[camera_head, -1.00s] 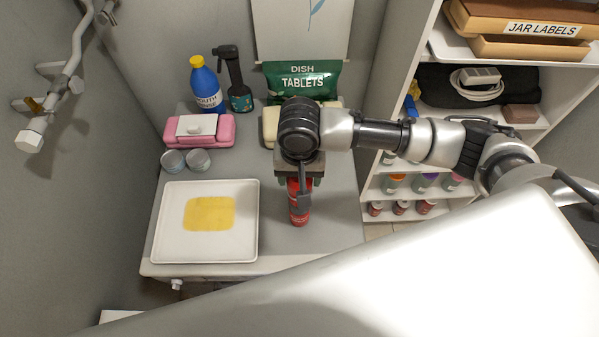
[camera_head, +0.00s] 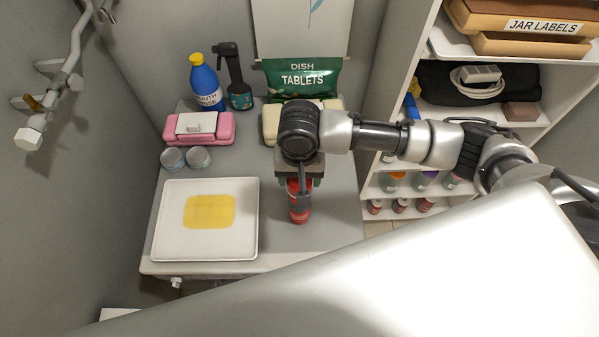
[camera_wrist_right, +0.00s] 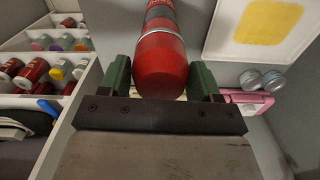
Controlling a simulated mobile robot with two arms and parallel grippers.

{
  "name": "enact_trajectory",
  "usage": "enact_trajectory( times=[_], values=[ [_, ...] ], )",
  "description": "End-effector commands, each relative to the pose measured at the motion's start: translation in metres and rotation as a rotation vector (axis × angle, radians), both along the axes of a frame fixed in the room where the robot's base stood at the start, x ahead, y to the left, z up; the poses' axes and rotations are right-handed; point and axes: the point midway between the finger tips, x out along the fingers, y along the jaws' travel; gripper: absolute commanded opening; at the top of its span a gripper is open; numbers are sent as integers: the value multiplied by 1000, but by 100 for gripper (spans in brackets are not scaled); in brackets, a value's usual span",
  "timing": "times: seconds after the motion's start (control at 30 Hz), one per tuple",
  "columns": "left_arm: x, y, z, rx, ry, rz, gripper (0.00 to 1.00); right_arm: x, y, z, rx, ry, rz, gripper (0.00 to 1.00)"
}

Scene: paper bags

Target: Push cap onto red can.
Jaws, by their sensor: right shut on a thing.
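The red can (camera_head: 299,213) stands upright on the grey counter, right of the white tray. My right gripper (camera_head: 299,182) is directly above it, pointing down, and hides its top in the head view. In the right wrist view my right gripper (camera_wrist_right: 160,78) has its green fingers shut on the smooth, rounded red cap (camera_wrist_right: 160,68). A silver ring borders the cap, and the can's body (camera_wrist_right: 160,12) continues beyond it. The cap looks in line with the can; I cannot tell whether it is fully seated. My left gripper is not in view.
The white tray (camera_head: 166,240) with a yellow patch lies to the left. Two small round tins (camera_head: 185,159), a pink case (camera_head: 218,136), a blue bottle (camera_head: 206,83) and a green dish-tablets bag (camera_head: 303,81) stand behind. A shelf unit (camera_head: 384,211) is at right.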

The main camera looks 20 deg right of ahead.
Motion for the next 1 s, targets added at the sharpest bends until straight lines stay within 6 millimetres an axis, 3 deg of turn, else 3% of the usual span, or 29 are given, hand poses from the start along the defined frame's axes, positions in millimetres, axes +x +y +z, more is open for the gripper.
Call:
enact_trajectory(
  times=[0.47, 0.5, 0.67, 1.0],
  values=[
    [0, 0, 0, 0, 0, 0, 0, 0, 0, -2, 0, 0, 0, 40],
    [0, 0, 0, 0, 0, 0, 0, 0, 0, -2, 0, 0, 0, 68],
    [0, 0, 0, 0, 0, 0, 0, 0, 0, -2, 0, 0, 0, 92],
    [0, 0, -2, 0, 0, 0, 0, 0, 0, 1, 2, -2, 0, 93]
  ],
)
